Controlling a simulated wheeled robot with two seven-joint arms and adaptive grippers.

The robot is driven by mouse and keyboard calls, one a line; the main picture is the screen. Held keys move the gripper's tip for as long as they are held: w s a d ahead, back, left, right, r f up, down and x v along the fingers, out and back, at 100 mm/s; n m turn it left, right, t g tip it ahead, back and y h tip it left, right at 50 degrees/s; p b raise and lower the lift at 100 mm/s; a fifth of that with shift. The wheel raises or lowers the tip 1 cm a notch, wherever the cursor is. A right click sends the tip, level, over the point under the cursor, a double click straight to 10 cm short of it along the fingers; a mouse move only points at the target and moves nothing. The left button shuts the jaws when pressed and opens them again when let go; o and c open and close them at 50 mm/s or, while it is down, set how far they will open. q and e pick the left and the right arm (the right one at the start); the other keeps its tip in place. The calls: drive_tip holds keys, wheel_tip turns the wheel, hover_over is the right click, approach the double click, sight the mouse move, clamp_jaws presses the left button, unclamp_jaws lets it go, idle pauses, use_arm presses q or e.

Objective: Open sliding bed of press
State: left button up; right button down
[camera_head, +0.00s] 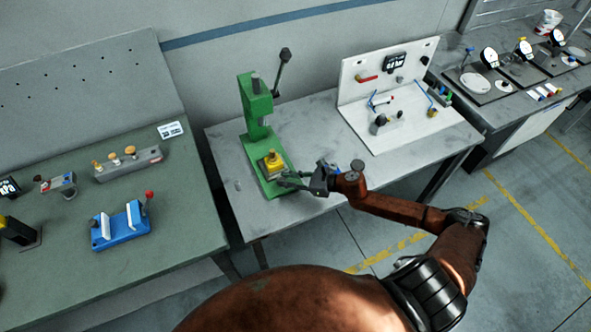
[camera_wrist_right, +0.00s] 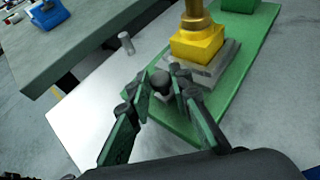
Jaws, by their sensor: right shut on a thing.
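The green press (camera_head: 256,125) stands on the grey table, its dark lever (camera_head: 280,72) raised at the back. Its grey sliding bed (camera_wrist_right: 214,72) lies on the green base and carries a yellow block (camera_wrist_right: 200,44) with a brass-coloured post on top. The yellow block also shows in the head view (camera_head: 272,161). A dark round knob (camera_wrist_right: 160,80) is at the bed's front. My right gripper (camera_head: 285,179) is at the front of the press, shut on this knob, with one finger on each side in the wrist view. My left gripper is not in view.
A white board station (camera_head: 393,70) with small tools stands right of the press. A green-topped table (camera_head: 165,215) with a blue fixture (camera_head: 121,228) is at the left, across a gap. A small grey cylinder (camera_wrist_right: 126,43) stands beside the press base. The front table area is mostly clear.

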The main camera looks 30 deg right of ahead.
drive_tip(key=c, duration=1.8)
unclamp_jaws()
drive_tip(key=shift+s+d, duration=0.1)
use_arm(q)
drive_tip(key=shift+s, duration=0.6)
use_arm(e)
drive_tip(key=v, duration=1.1)
drive_tip(key=shift+s+d+r, duration=0.2)
drive_tip(key=shift+s+r, duration=0.05)
drive_tip(key=shift+s, duration=0.05)
